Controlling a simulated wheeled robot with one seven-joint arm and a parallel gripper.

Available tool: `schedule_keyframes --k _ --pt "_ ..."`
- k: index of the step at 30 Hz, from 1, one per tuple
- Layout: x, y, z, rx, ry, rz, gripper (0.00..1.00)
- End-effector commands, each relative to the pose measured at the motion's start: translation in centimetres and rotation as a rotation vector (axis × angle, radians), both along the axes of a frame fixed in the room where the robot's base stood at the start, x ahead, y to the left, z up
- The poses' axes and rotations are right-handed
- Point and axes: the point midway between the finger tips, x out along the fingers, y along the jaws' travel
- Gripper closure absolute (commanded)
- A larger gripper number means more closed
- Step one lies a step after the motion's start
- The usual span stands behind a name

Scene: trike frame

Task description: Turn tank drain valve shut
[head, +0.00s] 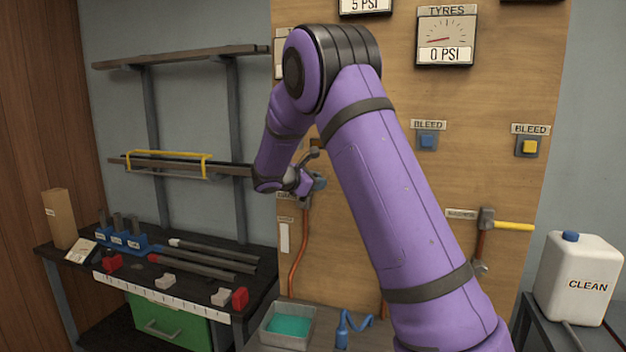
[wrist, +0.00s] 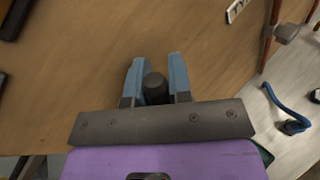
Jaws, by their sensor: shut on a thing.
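My gripper (head: 318,182) is up against the wooden board, at the top of a copper pipe (head: 300,250). In the wrist view its two blue fingers (wrist: 156,68) are shut on a dark round-ended valve handle (wrist: 155,87). In the head view a grey lever-like part (head: 312,155) shows just above the gripper. My arm hides much of this spot, so the valve body and its exact angle cannot be told. A label beside it is partly covered.
A second valve with a yellow handle (head: 512,226) is on the board at right. BLEED buttons, blue (head: 427,141) and yellow (head: 529,147), sit higher. A gauge (head: 446,40) reads 0 PSI. Below are a tray of green liquid (head: 288,328) and a blue hose tool (head: 343,333).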

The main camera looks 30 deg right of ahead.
Motion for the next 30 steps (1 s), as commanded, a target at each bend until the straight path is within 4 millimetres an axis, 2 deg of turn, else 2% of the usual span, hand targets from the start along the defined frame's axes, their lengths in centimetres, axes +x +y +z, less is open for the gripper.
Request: schedule_keyframes --k 15,30 --pt "-1.8 -1.4 -3.1 0.304 -0.385 -0.001 1.00" --pt "-2.5 -1.9 -6.5 0.565 -0.719 -0.001 1.00"
